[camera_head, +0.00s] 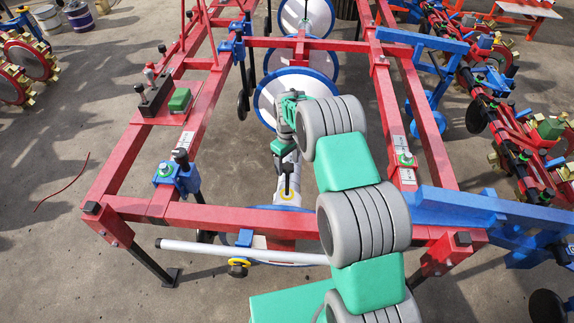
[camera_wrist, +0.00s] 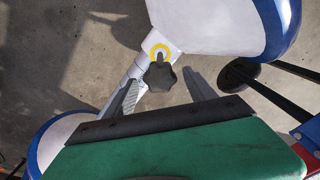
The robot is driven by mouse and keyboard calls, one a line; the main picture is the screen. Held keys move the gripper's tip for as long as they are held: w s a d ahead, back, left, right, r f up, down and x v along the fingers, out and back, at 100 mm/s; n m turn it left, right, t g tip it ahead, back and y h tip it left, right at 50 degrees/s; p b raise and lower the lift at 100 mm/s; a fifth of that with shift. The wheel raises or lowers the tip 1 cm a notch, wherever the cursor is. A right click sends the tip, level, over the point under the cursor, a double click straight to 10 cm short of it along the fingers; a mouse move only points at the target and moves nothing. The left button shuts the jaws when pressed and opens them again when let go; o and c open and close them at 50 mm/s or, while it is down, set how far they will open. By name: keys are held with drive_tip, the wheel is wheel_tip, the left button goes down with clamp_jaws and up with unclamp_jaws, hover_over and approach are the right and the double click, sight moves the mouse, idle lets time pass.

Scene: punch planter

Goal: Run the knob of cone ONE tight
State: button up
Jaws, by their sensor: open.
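In the wrist view a black lobed knob (camera_wrist: 165,78) sits at a yellow ring (camera_wrist: 160,47) on a white tube. The tube joins a white cone with a blue rim (camera_wrist: 283,25). My gripper (camera_wrist: 160,79) is open, with one finger on each side of the knob and a gap visible at the right finger. Whether the left finger touches the knob is unclear. In the head view my gripper (camera_head: 284,150) is above a black knob (camera_head: 287,180) and a yellow ring (camera_head: 290,195) inside the red frame. No label ONE is readable.
Red frame bars (camera_head: 195,214) surround my arm on several sides. More blue-rimmed discs (camera_head: 301,55) stand behind it. A blue bar (camera_head: 450,200) juts out at the right. Open concrete lies at the left.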

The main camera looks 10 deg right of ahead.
drive_tip(key=shift+f, duration=0.25)
drive_tip(key=shift+c, duration=0.3)
drive_tip(key=c, duration=1.3)
drive_tip(key=shift+m+b, duration=0.4)
drive_tip(key=shift+m, duration=0.6)
drive_tip(key=m, duration=0.3)
drive_tip(key=shift+m, duration=0.3)
drive_tip(key=o, duration=1.4)
drive_tip(key=shift+c, duration=0.2)
